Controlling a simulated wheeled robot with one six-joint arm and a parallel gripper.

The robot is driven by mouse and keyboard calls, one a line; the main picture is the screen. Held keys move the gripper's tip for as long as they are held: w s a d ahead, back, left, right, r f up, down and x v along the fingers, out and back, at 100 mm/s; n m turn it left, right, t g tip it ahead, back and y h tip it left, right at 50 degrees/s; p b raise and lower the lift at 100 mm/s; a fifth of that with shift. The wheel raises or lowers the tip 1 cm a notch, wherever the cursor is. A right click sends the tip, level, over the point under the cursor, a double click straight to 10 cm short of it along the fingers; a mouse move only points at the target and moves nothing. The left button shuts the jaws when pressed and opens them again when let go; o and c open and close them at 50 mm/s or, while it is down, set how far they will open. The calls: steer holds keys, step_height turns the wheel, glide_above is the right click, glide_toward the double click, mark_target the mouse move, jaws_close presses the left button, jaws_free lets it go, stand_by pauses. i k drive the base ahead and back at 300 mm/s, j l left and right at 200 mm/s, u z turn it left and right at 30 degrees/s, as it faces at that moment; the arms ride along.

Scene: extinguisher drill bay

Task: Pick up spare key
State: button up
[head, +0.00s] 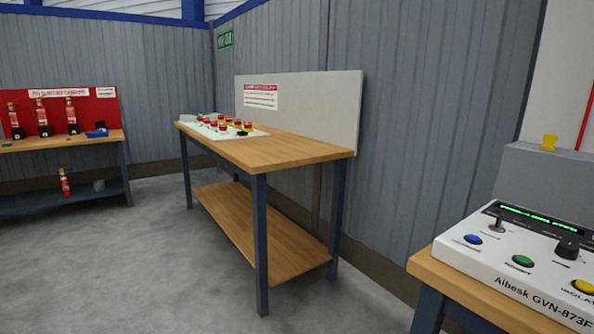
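I cannot make out a spare key in the head view. A small yellow item (549,142) sits on top of a grey box at the right; it is too small to tell what it is. My gripper is not in view, so what it holds cannot be seen.
A wooden workbench (290,150) with red and yellow buttons (237,124) stands mid-view. A white control panel (525,262) sits on a bench at the right, before the grey box (565,180). Fire extinguishers (42,118) stand on a bench at the left. Grey floor (130,270) is clear.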

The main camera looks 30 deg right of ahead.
mark_target(548, 139)
steer(key=i+z, duration=0.1)
steer(key=i, duration=0.45)
steer(key=i+j+z, duration=0.15)
steer(key=i, duration=0.4)
steer(key=i+j+z, duration=0.1)
steer(key=i, duration=0.45)
steer(key=i+l+z, duration=0.1)
steer(key=i+z, duration=0.15)
steer(key=z, duration=0.2)
steer(key=i+z, duration=0.3)
steer(key=z, duration=0.15)
steer(key=i+j+z, duration=0.1)
steer(key=i+z, duration=0.15)
steer(key=z, duration=0.25)
steer(key=i+j+z, duration=0.2)
steer(key=z, duration=0.25)
